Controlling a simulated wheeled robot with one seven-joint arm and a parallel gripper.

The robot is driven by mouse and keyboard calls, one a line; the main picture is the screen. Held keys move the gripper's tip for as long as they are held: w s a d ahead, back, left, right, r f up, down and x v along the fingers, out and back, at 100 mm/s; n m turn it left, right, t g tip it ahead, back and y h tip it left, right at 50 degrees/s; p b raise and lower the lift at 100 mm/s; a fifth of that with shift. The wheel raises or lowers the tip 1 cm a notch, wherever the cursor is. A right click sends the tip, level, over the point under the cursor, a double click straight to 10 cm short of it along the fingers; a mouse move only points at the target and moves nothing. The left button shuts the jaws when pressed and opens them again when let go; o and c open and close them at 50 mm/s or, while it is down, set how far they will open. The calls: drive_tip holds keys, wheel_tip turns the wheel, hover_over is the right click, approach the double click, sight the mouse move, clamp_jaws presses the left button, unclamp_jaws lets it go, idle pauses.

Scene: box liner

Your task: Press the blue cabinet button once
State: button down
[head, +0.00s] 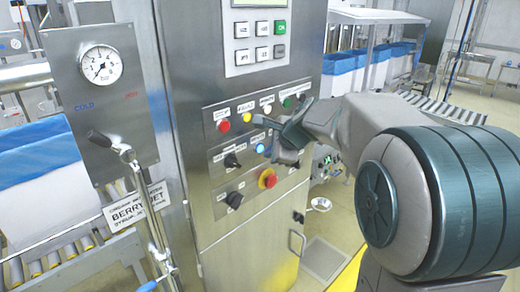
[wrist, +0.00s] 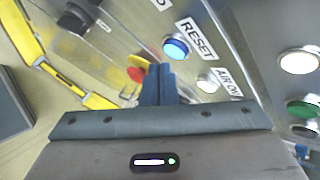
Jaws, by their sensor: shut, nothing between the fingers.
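The blue button (head: 260,148) is on the steel cabinet's front panel, in the middle row. In the wrist view the blue button (wrist: 175,47) is lit, with a RESET label beside it. My gripper (head: 268,124) is in front of the panel, close to the blue button, and partly covers that row. In the wrist view my gripper (wrist: 158,70) has its two dark fingers together, with nothing between them. The fingertips appear just below and left of the blue button in that view. I cannot tell whether they touch the panel.
A red button (head: 223,126) and a yellow button (head: 247,117) sit above. A black knob (head: 232,160) is left of the blue button. A red emergency stop (head: 267,178) is below. A white AIR ON button (wrist: 207,82) is near the fingers. A keypad (head: 257,43) is higher up.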

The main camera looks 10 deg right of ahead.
drive_tip(key=shift+w+a, duration=0.1)
drive_tip(key=shift+w, duration=0.05)
drive_tip(key=shift+w+a, duration=0.15)
drive_tip(key=shift+w, duration=0.05)
drive_tip(key=shift+w+a+p, duration=0.2)
drive_tip(key=shift+w+p, duration=0.1)
drive_tip(key=shift+p, duration=0.05)
idle(0.7)
idle(0.4)
drive_tip(key=shift+s+d, duration=0.4)
drive_tip(key=shift+s, duration=0.25)
drive_tip(key=shift+d+b, duration=0.1)
drive_tip(key=shift+b, duration=0.25)
drive_tip(key=s+d, duration=0.1)
drive_tip(key=s, duration=0.1)
drive_tip(key=s+d+b, duration=0.1)
drive_tip(key=s, duration=0.1)
drive_tip(key=shift+d, duration=0.4)
